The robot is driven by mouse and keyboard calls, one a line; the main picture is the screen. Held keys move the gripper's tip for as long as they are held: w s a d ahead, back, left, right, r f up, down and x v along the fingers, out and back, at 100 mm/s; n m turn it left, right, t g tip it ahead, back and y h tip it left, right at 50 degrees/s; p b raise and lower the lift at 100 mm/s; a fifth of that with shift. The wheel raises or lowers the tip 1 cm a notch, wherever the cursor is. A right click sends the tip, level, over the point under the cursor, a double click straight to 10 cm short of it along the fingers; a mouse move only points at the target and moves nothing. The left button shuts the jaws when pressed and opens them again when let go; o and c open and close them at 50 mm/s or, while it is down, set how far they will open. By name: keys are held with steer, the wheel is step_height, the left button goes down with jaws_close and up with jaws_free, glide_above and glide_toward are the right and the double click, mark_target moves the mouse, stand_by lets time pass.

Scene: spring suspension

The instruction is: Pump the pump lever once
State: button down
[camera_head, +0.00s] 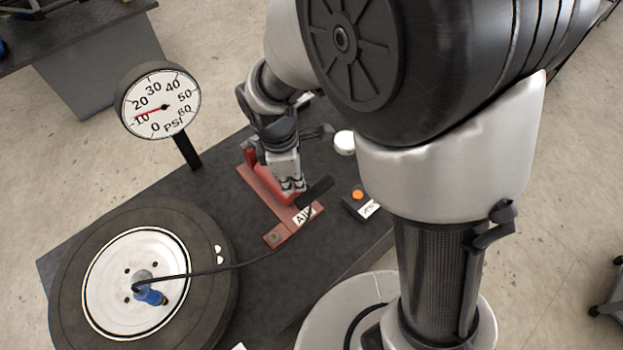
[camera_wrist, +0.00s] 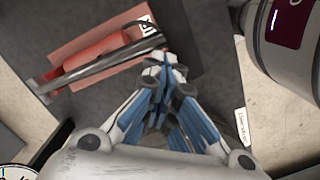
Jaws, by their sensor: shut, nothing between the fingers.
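The red foot pump (camera_head: 262,178) lies on the dark table, with an "AIR" label at its near end. Its pump lever shows in the head view as a black handle (camera_head: 316,190) at the right of the pump. In the wrist view the grey lever (camera_wrist: 105,66) runs slantwise beside the red cylinder (camera_wrist: 92,50). My gripper (camera_head: 292,187) is shut and empty, pointing down over the pump. In the wrist view its fingertips (camera_wrist: 165,68) are close to the lever's right end; I cannot tell whether they touch it.
A tire (camera_head: 215,275) with a white hub lies at the left, joined to the pump by a black hose with a blue connector (camera_head: 150,294). A PSI gauge (camera_head: 160,103) reads a little above 10. A small box with an orange button (camera_head: 358,196) stands right of the pump.

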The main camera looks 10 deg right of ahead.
step_height(320, 180, up, 12)
steer(key=a, duration=0.1)
steer(key=shift+a, duration=0.15)
stand_by(0.4)
